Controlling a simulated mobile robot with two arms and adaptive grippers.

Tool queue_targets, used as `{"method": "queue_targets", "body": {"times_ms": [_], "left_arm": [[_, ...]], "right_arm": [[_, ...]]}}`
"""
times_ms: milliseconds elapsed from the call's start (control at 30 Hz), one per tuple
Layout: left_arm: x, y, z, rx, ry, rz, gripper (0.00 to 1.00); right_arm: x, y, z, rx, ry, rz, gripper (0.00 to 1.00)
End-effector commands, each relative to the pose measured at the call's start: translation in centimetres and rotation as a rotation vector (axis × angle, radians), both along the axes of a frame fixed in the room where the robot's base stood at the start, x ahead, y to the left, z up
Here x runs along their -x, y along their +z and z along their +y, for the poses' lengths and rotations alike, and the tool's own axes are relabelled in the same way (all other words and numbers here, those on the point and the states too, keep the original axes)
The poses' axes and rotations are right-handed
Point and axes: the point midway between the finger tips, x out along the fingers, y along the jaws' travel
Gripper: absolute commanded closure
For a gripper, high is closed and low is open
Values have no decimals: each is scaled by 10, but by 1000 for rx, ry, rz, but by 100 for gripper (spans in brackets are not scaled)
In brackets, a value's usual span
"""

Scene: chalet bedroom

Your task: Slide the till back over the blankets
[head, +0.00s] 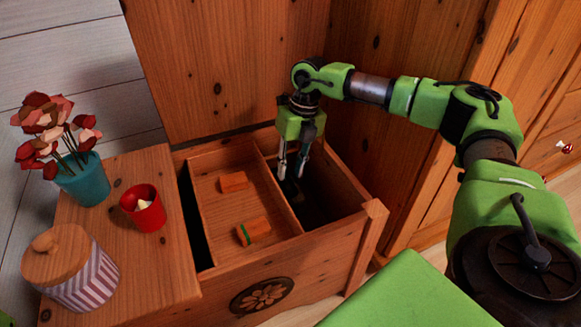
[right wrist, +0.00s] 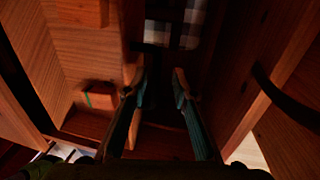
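The till (head: 222,205) is a shallow wooden tray inside the open chest (head: 310,262), set toward its left side. It holds two orange-brown blocks, one plain (head: 233,182) and one with a green band (head: 253,231). My right gripper (head: 291,177) points down at the till's right wall, its fingers apart. In the right wrist view, the fingers (right wrist: 160,88) stand apart near that wall; I cannot tell whether they touch it. A dark-and-white checked blanket (right wrist: 172,35) shows below in the dark opening right of the till. My left gripper is out of view.
Left of the chest, a wooden stand (head: 160,262) bears a teal flower pot (head: 84,182), a red cup (head: 143,210) and a striped lidded jar (head: 85,275). The raised lid (head: 225,70) stands behind the chest. A wooden cabinet (head: 425,165) stands close on the right.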

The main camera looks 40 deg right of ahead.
Motion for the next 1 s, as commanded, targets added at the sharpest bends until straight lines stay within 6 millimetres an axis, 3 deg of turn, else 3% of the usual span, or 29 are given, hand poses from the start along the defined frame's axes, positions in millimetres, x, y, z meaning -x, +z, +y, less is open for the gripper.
{"method": "queue_targets", "body": {"times_ms": [167,500,700,1000], "left_arm": [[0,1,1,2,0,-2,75],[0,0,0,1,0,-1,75],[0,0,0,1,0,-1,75],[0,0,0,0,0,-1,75]], "right_arm": [[-1,12,-1,-1,-1,-3,75],[3,80,-15,-1,-2,-3,75],[4,109,-20,-1,-1,-2,75],[5,118,-22,1,-1,1,75]]}}
